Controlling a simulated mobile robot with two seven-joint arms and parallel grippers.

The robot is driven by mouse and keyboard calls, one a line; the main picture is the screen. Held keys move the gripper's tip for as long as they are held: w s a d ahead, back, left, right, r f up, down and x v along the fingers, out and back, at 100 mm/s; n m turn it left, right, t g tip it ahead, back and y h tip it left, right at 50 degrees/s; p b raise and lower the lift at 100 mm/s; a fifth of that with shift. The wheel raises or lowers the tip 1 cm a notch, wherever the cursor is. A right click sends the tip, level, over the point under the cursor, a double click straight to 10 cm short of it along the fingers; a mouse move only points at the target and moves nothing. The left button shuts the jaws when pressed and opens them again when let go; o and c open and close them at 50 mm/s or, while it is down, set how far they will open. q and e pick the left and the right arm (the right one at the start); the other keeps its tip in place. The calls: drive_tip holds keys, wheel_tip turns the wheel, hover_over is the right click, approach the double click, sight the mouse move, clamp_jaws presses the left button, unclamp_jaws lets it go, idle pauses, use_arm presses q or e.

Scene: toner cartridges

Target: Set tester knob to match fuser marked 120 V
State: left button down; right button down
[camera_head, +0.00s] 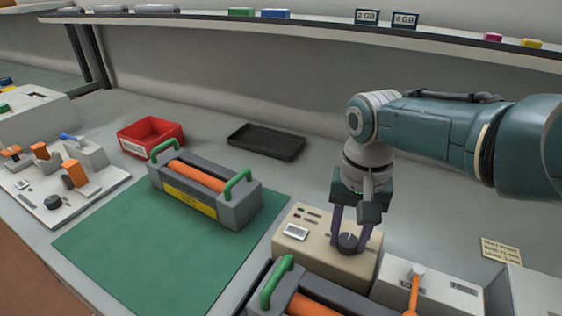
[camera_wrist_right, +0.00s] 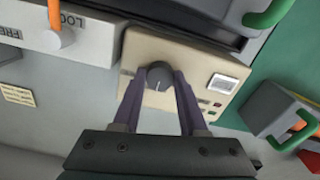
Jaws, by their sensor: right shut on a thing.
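The beige tester (camera_head: 322,262) stands right of the green mat, with a small display and a dark round knob (camera_head: 348,241) on top. My right gripper (camera_head: 349,237) points down and is shut on the knob, one purple finger on each side. The knob (camera_wrist_right: 159,76) also shows between the fingertips in the right wrist view. A grey fuser (camera_head: 237,208) with an orange roller, green handles and a yellow label lies on the mat. A second similar fuser (camera_head: 320,304) is cut off at the bottom edge. The label text is too small to read. My left gripper is out of view.
A box with an orange lever (camera_head: 440,288) stands right of the tester. A red bin (camera_head: 150,137) and an empty black tray (camera_head: 266,141) sit behind the mat (camera_head: 130,245). A white fixture board (camera_head: 60,215) is at left. A shelf (camera_head: 300,22) spans the back.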

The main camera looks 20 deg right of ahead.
sight(348, 240)
drive_tip(key=shift+c, duration=2.2)
unclamp_jaws()
drive_tip(key=shift+r, duration=0.1)
wheel_tip(348, 240, up, 10)
drive_tip(key=p, duration=0.5)
drive_tip(key=shift+p, duration=0.4)
